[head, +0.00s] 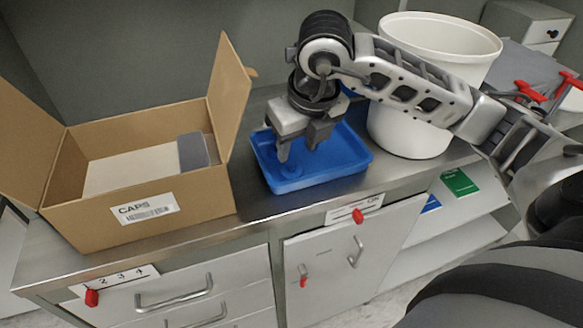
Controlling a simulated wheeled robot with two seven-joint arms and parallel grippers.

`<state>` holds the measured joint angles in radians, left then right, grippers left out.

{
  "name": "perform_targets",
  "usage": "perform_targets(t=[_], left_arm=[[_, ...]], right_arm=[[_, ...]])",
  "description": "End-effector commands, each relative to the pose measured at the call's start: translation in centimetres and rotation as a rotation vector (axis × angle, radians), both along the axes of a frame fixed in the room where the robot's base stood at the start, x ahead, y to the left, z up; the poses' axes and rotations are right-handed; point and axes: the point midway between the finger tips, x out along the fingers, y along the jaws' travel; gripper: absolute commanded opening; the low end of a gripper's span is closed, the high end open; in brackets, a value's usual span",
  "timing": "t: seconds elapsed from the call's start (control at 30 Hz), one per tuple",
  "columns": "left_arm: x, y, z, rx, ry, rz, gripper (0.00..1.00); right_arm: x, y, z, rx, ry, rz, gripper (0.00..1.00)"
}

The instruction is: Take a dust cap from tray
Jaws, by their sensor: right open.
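The blue tray (346,163) stands on the metal counter, right of the cardboard box. My right gripper (298,150) is over the left part of the tray, fingers pointing down and apart. Nothing shows between the fingers. A small blue round shape (291,169), perhaps a dust cap, shows in the tray just below the left finger. It has the tray's colour, so its outline is hard to make out. The gripper and arm hide the back of the tray. I cannot tell whether the fingers touch anything. My left gripper is not in view.
An open cardboard box (190,212) labelled CAPS stands left of the tray, its raised flap close to my gripper. A white bucket (405,130) stands right of the tray, behind my arm.

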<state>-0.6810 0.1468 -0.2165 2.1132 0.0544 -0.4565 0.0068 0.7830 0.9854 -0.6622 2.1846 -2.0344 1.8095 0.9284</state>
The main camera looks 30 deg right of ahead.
Motion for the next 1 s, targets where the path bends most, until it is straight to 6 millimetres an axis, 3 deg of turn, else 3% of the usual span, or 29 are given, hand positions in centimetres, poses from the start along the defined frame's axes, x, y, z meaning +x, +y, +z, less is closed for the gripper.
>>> perform_targets(t=[0.4, 0.67, 0.7, 0.83, 1.0], left_arm=[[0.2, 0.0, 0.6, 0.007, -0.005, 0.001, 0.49], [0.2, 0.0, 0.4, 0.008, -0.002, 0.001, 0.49], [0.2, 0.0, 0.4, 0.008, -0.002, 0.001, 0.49], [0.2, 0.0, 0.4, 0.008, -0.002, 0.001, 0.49], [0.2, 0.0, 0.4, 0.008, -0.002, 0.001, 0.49]], right_arm=[[1.6, -0.1, -4.7, 0.001, 0.003, 0.0, 0.41], [1.7, -0.1, -5.1, 0.001, 0.001, 0.001, 0.41], [1.7, -0.1, -5.1, 0.001, 0.001, 0.001, 0.39], [1.7, -0.1, -5.1, 0.001, 0.001, 0.0, 0.02], [1.7, -0.1, -5.0, 0.001, 0.001, 0.0, 0.0]])
